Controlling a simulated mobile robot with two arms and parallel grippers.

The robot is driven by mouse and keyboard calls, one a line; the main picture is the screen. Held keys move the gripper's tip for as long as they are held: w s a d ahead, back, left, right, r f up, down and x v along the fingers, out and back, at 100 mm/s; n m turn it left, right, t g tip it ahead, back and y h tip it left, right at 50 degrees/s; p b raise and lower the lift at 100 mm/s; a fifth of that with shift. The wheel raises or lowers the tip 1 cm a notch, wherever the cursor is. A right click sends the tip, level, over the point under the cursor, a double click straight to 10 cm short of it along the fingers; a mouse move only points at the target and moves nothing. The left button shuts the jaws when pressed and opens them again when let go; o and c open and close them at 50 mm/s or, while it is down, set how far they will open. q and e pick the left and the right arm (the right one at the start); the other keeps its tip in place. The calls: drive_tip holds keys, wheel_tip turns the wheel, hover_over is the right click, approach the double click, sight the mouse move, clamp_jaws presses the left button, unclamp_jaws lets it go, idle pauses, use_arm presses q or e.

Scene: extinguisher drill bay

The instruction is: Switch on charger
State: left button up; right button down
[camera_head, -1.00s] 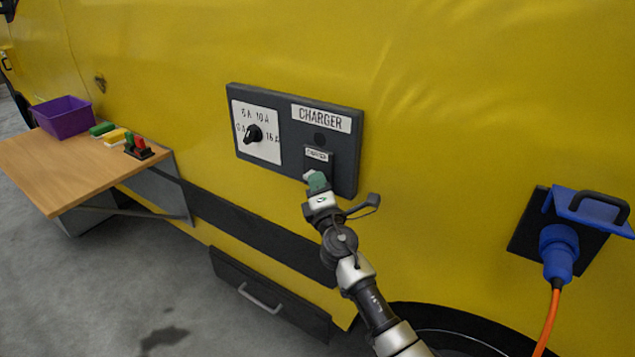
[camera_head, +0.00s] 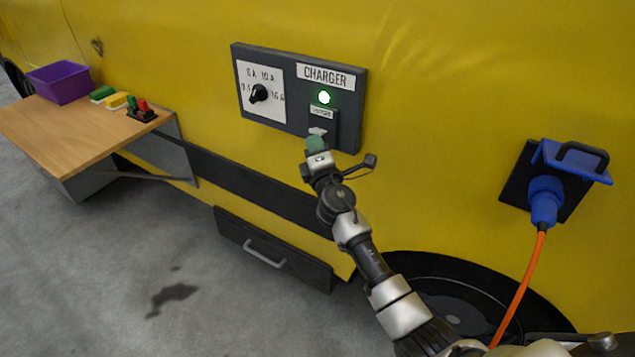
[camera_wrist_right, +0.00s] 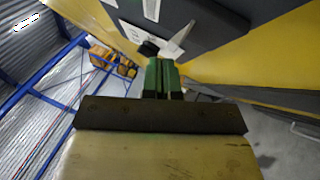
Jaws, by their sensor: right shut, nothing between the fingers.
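The charger panel (camera_head: 299,123) is a dark grey box on the yellow vehicle side, with a "CHARGER" label. Its round lamp (camera_head: 324,97) is lit green. Below the lamp is a small labelled switch (camera_head: 320,131), partly hidden behind my gripper. A black rotary knob (camera_head: 259,93) sits on the white dial plate at the left, its white mark toward the upper right. My right gripper (camera_head: 315,144) is shut and empty, its green fingertips just below the switch; I cannot tell whether they touch it. The fingers also show in the right wrist view (camera_wrist_right: 161,74). My left gripper is not in view.
A blue plug (camera_head: 545,199) with an orange cable sits in a socket at the right. A wooden shelf (camera_head: 72,137) at the left bears a purple bin (camera_head: 60,82) and small coloured items. A drawer (camera_head: 275,250) with a handle is below the panel.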

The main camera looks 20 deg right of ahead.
use_arm(q)
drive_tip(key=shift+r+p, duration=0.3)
drive_tip(key=shift+p, duration=0.05)
use_arm(e)
drive_tip(key=r+v, duration=0.1)
drive_tip(key=v, duration=0.8)
drive_tip(key=shift+s, duration=0.6)
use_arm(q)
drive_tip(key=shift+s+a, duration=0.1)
use_arm(e)
drive_tip(key=shift+a+r, duration=0.15)
drive_tip(key=shift+a, duration=0.05)
